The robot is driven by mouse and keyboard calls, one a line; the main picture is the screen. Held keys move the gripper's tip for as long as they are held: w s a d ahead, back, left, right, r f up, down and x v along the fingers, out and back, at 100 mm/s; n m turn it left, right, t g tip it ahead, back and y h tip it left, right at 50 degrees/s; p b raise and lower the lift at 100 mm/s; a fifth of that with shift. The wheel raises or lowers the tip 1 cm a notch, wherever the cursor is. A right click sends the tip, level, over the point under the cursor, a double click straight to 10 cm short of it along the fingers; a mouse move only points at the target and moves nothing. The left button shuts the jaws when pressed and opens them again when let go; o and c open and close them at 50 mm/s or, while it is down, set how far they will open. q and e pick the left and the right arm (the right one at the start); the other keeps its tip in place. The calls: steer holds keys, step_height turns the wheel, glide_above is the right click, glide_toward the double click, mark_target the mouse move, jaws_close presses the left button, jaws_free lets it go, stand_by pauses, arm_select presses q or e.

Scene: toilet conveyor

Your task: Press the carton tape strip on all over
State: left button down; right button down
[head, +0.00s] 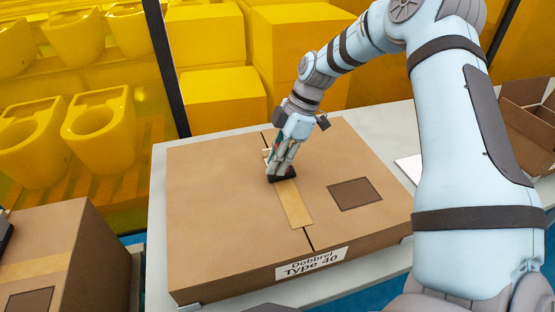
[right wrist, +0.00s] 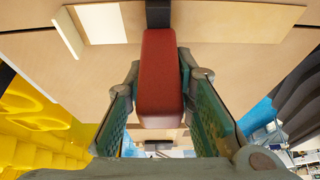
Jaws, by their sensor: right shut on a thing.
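A large closed carton (head: 220,215) lies flat, labelled "Dobbrel Type 40". A tan tape strip (head: 293,205) runs along its dark centre seam and lies flat on the near part. My right gripper (head: 286,158) is shut on a red block (right wrist: 160,75) with a dark pad (head: 281,174). The pad is at the strip, around mid-carton; whether it touches cannot be told. In the right wrist view the strip is tan on the right (right wrist: 240,20) and paler on the left (right wrist: 98,22), with a raised end piece (right wrist: 67,32). My left gripper is not in view.
The carton rests on a grey table (head: 162,165). Another taped carton (head: 75,255) is at left. An open brown box (head: 530,120) stands at the far right. Yellow toilets (head: 95,125) and yellow boxes (head: 215,95) fill the background. My right arm covers the right side.

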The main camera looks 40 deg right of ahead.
step_height(320, 180, up, 8)
steer(key=p, duration=0.7)
steer(key=shift+r, duration=0.2)
steer(key=shift+f, duration=0.15)
steer(key=shift+a, duration=0.1)
